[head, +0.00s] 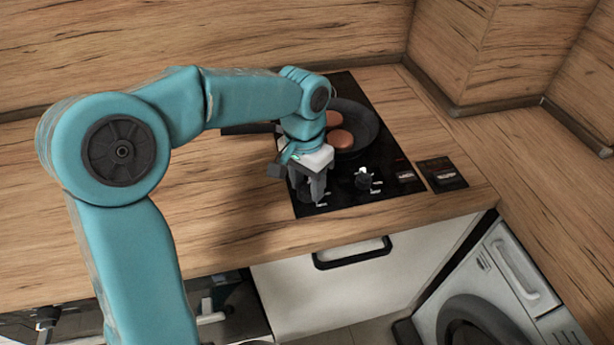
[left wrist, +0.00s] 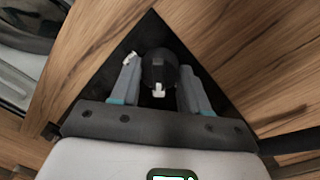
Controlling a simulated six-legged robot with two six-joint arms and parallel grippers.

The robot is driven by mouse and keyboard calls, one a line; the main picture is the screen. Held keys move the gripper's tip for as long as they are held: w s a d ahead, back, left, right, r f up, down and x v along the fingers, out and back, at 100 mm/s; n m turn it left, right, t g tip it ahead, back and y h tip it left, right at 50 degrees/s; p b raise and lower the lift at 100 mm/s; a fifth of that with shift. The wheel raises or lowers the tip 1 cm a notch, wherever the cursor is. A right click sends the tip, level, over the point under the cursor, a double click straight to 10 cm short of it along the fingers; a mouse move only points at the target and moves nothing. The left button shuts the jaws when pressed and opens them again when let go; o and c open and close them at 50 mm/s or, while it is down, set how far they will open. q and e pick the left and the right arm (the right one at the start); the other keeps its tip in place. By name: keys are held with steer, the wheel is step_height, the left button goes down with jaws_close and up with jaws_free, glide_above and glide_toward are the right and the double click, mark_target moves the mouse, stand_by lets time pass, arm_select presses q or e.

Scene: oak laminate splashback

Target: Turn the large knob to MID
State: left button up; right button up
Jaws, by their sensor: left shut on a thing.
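My left gripper (head: 314,190) reaches down to the front left of the black cooktop (head: 338,205). In the left wrist view its two grey fingers (left wrist: 160,84) are on either side of a black round knob (left wrist: 160,66), shut on it. A white pointer on the knob faces the gripper's palm. In the head view the fingers mostly hide this knob. A second black knob (head: 363,180) stands to its right, with white marks around it. I cannot read the labels or tell clearly which knob is larger. My right gripper is not in view.
A dark pan (head: 367,127) with reddish-brown round pieces (head: 339,138) sits behind the gripper on the cooktop. A small black panel (head: 441,174) is set in the wooden counter (head: 230,220) at right. A white drawer front (head: 350,290) and a washing machine (head: 500,285) are below.

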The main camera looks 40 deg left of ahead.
arm_select(q)
steer(key=m+p, duration=0.2)
steer(key=m, duration=0.4)
steer(key=shift+w+r, duration=0.1)
steer(key=shift+r, duration=0.05)
steer(key=shift+d+m+p, duration=0.15)
steer(key=shift+m+p, duration=0.85)
steer(key=shift+m, duration=1.5)
steer(key=o, duration=1.1)
steer(key=shift+g, duration=0.3)
steer(key=shift+c, duration=0.2)
step_height(320, 180, up, 16)
steer(key=p, duration=0.2)
steer(key=shift+w+a, duration=0.2)
steer(key=shift+w, duration=0.15)
